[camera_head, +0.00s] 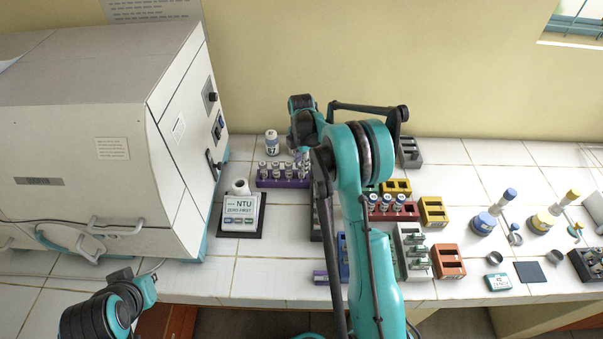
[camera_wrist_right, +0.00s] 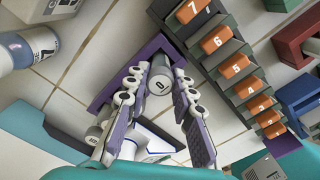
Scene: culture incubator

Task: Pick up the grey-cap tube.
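In the right wrist view, a grey-cap tube (camera_wrist_right: 159,83) marked "0" is between the fingertips of my right gripper (camera_wrist_right: 162,82), close to both pads. Whether the pads press on it cannot be told. A second grey cap (camera_wrist_right: 93,134) shows beside the left finger. The purple rack (camera_wrist_right: 104,96) lies around and under the fingers. In the head view, the purple rack (camera_head: 268,184) holds several tubes, and my right gripper (camera_head: 302,160) is over its right end, mostly hidden by my arm. Only part of my left arm shows at lower left; its fingers are not visible.
A grey rack with numbered orange caps (camera_wrist_right: 223,50) stands close right of the gripper. A white bottle (camera_head: 271,143) stands behind the purple rack. An NTU meter (camera_head: 240,209) and a large incubator (camera_head: 95,130) are at left. Coloured racks (camera_head: 433,211) crowd the right.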

